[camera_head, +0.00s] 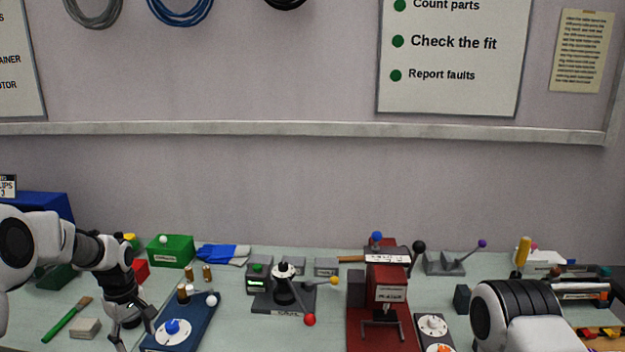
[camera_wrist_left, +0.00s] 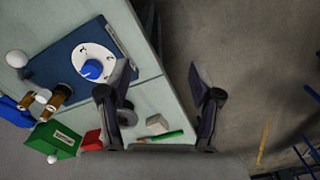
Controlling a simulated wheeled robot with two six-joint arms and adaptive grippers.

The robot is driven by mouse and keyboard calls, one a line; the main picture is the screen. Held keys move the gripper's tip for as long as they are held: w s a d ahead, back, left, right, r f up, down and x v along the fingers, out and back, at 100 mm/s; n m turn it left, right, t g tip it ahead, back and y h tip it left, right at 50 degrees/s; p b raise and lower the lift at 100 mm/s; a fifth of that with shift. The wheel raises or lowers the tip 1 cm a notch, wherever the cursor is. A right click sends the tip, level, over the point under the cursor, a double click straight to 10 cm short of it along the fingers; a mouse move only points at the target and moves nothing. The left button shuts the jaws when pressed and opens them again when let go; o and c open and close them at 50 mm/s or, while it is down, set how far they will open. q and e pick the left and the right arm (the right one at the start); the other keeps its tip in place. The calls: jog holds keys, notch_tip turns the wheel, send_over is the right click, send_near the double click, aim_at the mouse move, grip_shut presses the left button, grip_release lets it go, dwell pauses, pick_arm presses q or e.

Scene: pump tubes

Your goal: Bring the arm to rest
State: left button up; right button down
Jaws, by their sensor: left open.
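My left arm comes in from the left in the head view, with its left gripper (camera_head: 134,322) pointing down at the left part of the bench (camera_head: 238,325). In the left wrist view the left gripper (camera_wrist_left: 166,88) shows two fingers spread apart with nothing between them. Beyond the fingers are the bench edge and the floor. A blue plate with a white dial and blue knob (camera_head: 173,327) lies just right of the left gripper in the head view. It also shows at the upper left in the left wrist view (camera_wrist_left: 50,68). My right arm shows at the lower right, but its gripper is out of view.
A green box (camera_head: 170,249), blue gloves (camera_head: 222,253), a grey lever device (camera_head: 284,290) and a red press (camera_head: 378,315) stand on the bench. A green-handled brush (camera_head: 66,320) and a light block (camera_head: 85,328) lie left of the gripper.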

pick_arm(q)
jog(key=s+d+f+m+g+b, duration=0.15)
jog(key=s+d+f, duration=0.35)
jog(key=s+f, duration=0.6)
jog(key=s+d+f+m+g+b, duration=0.1)
jog(key=s+d+f+g+b, duration=0.3)
jog(key=s+f, duration=0.65)
jog(key=s+d+f+m+t, duration=0.2)
jog(key=s+m, duration=0.2)
jog(key=s, duration=0.3)
jog(key=s+d+f+m+t, duration=0.3)
jog(key=s+m, duration=0.2)
jog(key=s, duration=0.3)
jog(key=shift+s+d+t+p, duration=0.2)
jog(key=shift+t+p, duration=0.15)
pick_arm(e)
jog(key=f, duration=0.5)
jog(key=shift+w+f, duration=0.15)
jog(key=shift+w, duration=0.2)
jog(key=shift+s, duration=0.1)
